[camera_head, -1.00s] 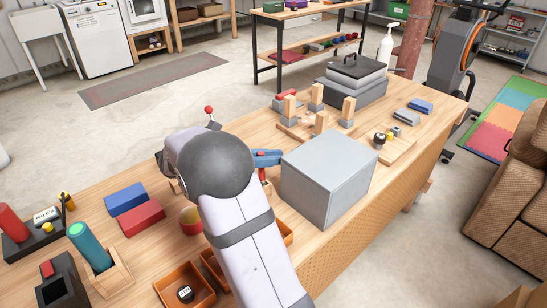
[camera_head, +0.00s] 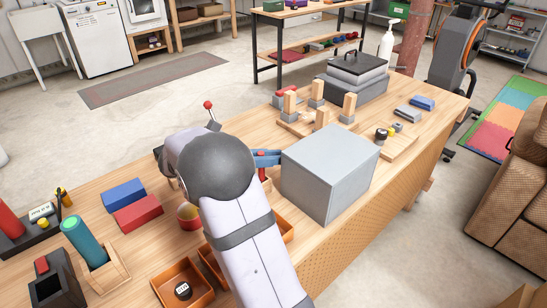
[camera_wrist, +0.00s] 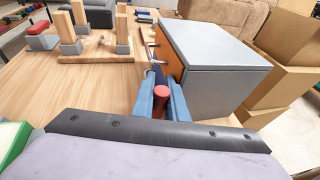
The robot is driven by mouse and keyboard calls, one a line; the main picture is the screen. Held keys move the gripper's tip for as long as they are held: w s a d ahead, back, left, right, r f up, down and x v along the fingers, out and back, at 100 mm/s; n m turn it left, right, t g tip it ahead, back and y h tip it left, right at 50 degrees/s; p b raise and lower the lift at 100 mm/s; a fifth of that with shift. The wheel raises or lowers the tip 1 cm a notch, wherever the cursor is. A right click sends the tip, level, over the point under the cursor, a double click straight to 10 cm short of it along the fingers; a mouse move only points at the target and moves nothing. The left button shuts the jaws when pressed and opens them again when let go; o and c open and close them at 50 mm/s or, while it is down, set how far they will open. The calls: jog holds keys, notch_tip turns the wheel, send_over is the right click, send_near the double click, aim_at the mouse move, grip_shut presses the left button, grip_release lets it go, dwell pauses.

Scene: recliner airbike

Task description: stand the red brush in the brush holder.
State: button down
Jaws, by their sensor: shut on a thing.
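My gripper (camera_head: 266,158) has blue fingers and is beside the left side of a large grey box, above the wooden bench. In the wrist view the fingers (camera_wrist: 161,102) are closed around a red, round-ended cylinder (camera_wrist: 161,92), which looks like the red brush's handle. A small part of the red brush (camera_head: 262,173) also shows below the fingers in the head view. Its lower end is hidden, so I cannot tell whether it touches anything. I cannot pick out the brush holder with certainty; my arm and the grey box hide part of the bench.
The grey box (camera_head: 330,172) stands close to the fingers' right. Wooden posts on a board (camera_head: 318,120) stand farther back. Blue (camera_head: 123,195) and red (camera_head: 138,214) blocks, a wooden holder with a teal cylinder (camera_head: 82,240) and orange trays (camera_head: 165,291) lie left and in front.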

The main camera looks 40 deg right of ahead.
jog(key=shift+f, duration=0.15)
jog(key=c, duration=1.7)
grip_release()
jog(key=shift+o, duration=0.2)
jog(key=v, duration=0.8)
jog(key=shift+b, duration=0.45)
jog(key=shift+w, duration=0.1)
